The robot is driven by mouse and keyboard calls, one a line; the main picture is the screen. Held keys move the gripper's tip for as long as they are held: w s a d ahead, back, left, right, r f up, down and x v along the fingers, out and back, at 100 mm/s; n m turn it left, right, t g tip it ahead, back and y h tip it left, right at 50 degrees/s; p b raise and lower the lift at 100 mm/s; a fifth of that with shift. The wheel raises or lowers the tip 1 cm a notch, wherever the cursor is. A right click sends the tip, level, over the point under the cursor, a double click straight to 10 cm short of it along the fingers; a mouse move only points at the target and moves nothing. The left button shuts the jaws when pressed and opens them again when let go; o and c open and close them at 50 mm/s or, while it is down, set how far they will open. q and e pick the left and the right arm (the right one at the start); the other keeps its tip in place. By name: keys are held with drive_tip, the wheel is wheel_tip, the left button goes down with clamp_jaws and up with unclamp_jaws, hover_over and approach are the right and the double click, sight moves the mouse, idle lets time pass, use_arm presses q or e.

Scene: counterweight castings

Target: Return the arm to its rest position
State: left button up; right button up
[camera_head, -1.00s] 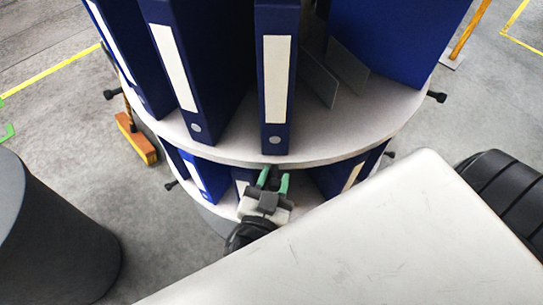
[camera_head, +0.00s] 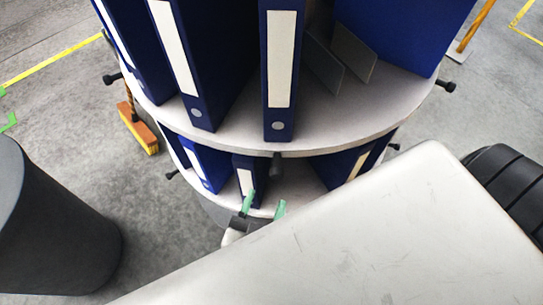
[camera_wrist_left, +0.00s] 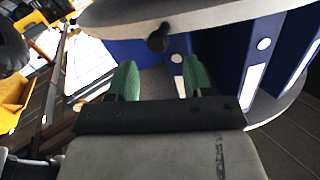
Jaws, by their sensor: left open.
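My left gripper (camera_head: 264,205) shows its green fingertips just in front of the lower tier of a round shelf. The fingers are apart with nothing between them. The rest of the gripper is mostly hidden behind a white panel that looks like part of me. In the left wrist view the gripper (camera_wrist_left: 160,78) points at the shelf, with a dark knob (camera_wrist_left: 158,38) ahead of the gap. My right gripper is not in view.
The round shelf (camera_head: 335,132) holds blue binders (camera_head: 283,70) on its upper tier. More binders (camera_head: 245,180) stand on the lower tier (camera_head: 298,185), close to my left gripper. Dark knobs (camera_head: 446,85) stick out from the rims. A broom (camera_head: 138,132) stands behind, left.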

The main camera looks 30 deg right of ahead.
use_arm(q)
drive_tip(key=shift+v, duration=1.05)
wheel_tip(320, 180, down, 17)
drive_tip(key=w+a+g+y, duration=0.2)
drive_tip(key=w+a+y, duration=0.1)
drive_tip(key=y, duration=0.1)
drive_tip(key=s+a+f+n+g+y, duration=0.1)
drive_tip(key=a+f+n+g+y, duration=0.15)
drive_tip(key=a+f, duration=0.65)
drive_tip(key=s+a+f+n+g+y, duration=0.1)
drive_tip(key=s+a+f+g+y, duration=0.2)
drive_tip(key=f, duration=1)
drive_tip(key=s+a+f+n+g+y, duration=0.3)
drive_tip(key=s+a+f+n+g, duration=0.1)
drive_tip(key=s+a+f, duration=0.9)
drive_tip(key=s+a+n, duration=0.1)
drive_tip(key=s+a, duration=0.1)
drive_tip(key=a, duration=0.2)
drive_tip(key=shift+s, duration=0.35)
